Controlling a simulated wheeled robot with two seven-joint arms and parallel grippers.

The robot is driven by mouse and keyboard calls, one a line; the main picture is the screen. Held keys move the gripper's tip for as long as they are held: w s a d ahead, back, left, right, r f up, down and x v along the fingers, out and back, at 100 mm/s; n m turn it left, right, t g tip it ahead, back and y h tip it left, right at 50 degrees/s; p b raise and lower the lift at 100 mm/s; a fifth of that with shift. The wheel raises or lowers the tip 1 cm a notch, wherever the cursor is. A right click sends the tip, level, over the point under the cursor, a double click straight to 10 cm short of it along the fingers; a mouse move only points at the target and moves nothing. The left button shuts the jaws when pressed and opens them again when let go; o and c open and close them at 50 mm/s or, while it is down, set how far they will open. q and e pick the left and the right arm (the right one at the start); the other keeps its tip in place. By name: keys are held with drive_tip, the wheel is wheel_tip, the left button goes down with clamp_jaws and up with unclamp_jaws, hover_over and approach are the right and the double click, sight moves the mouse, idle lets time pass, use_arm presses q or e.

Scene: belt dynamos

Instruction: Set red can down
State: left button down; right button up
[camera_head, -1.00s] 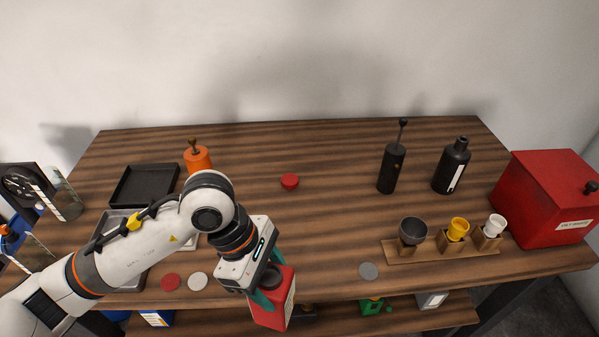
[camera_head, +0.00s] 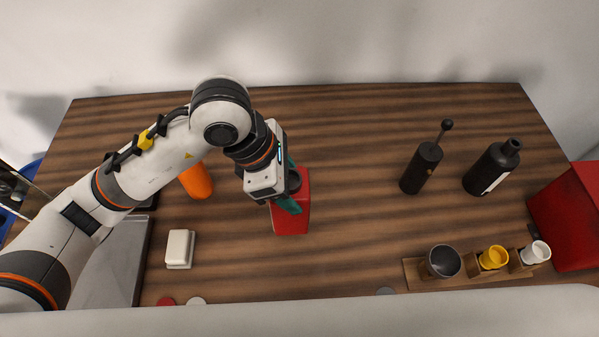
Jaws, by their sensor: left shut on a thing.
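The red can (camera_head: 291,221) is a boxy red container near the middle of the table (camera_head: 350,200). My left gripper (camera_head: 287,195) has its teal fingers around the upper part of the can and is shut on it. The can looks upright; whether its base touches the table I cannot tell. The gripper hides part of the can's top. My right gripper is not in view.
A black grinder (camera_head: 422,168) and black bottle (camera_head: 492,168) stand at the right. A wooden holder (camera_head: 413,275) with cups is front right. An orange bottle (camera_head: 196,181) and white block (camera_head: 180,249) are left of the can. Table between can and grinder is clear.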

sight(284, 223)
use_arm(q)
drive_tip(key=f, duration=0.1)
drive_tip(key=f+p, duration=0.1)
drive_tip(key=f, duration=0.1)
drive_tip(key=s+f, duration=0.1)
drive_tip(key=f, duration=0.1)
wheel_tip(284, 223, down, 3)
drive_tip(key=shift+w+f+p, duration=0.1)
drive_tip(key=shift+p, duration=0.5)
drive_tip(key=c, duration=0.8)
unclamp_jaws()
drive_tip(key=shift+f, duration=0.1)
drive_tip(key=o, duration=0.4)
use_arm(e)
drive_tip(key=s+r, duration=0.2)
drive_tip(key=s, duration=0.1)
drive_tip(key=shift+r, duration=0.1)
